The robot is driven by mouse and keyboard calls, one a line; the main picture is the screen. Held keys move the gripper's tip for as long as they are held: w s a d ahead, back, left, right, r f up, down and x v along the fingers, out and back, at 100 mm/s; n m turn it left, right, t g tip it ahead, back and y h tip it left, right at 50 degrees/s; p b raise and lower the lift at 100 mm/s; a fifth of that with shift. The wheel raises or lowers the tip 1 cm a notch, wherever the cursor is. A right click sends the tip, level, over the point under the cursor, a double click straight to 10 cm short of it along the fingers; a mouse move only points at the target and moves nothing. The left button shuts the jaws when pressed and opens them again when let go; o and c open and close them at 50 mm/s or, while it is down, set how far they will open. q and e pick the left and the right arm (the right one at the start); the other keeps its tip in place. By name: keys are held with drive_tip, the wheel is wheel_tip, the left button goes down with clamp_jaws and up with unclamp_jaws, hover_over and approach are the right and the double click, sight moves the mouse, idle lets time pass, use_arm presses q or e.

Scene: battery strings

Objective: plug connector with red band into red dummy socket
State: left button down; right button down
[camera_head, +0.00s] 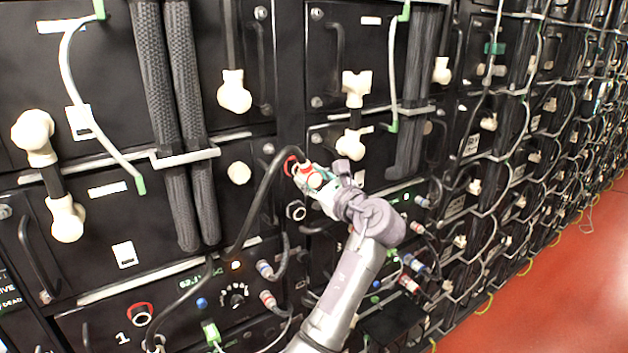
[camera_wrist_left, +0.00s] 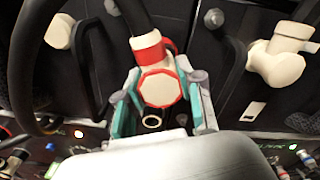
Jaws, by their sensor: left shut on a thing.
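My left gripper (camera_head: 318,178) is shut on the white connector with red bands (camera_head: 313,179), in front of the black battery panel. In the left wrist view the connector (camera_wrist_left: 158,86) sits between the teal-padded fingers of the left gripper (camera_wrist_left: 158,108), with a red band round its neck and a red-edged face. A thick black cable (camera_head: 262,195) runs from it. The red-ringed dummy socket (camera_head: 290,166) is just left of the connector in the head view. It is partly hidden behind the connector in the left wrist view (camera_wrist_left: 169,45). I cannot tell whether they touch. My right gripper is not in view.
A dark-ringed socket (camera_head: 296,210) lies just below the red one. Another red-ringed socket (camera_head: 140,313) is at the lower left. White terminal covers (camera_head: 235,92), grey corrugated sleeves (camera_head: 185,110) and a black handle surround the area. Red floor (camera_head: 560,290) is open at right.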

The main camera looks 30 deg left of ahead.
use_arm(q)
drive_tip(key=shift+x, duration=0.85)
drive_tip(key=c, duration=0.7)
unclamp_jaws()
drive_tip(key=shift+o, duration=0.2)
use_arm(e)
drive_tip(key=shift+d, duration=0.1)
use_arm(q)
drive_tip(key=v, duration=1.2)
drive_tip(key=shift+w, duration=0.1)
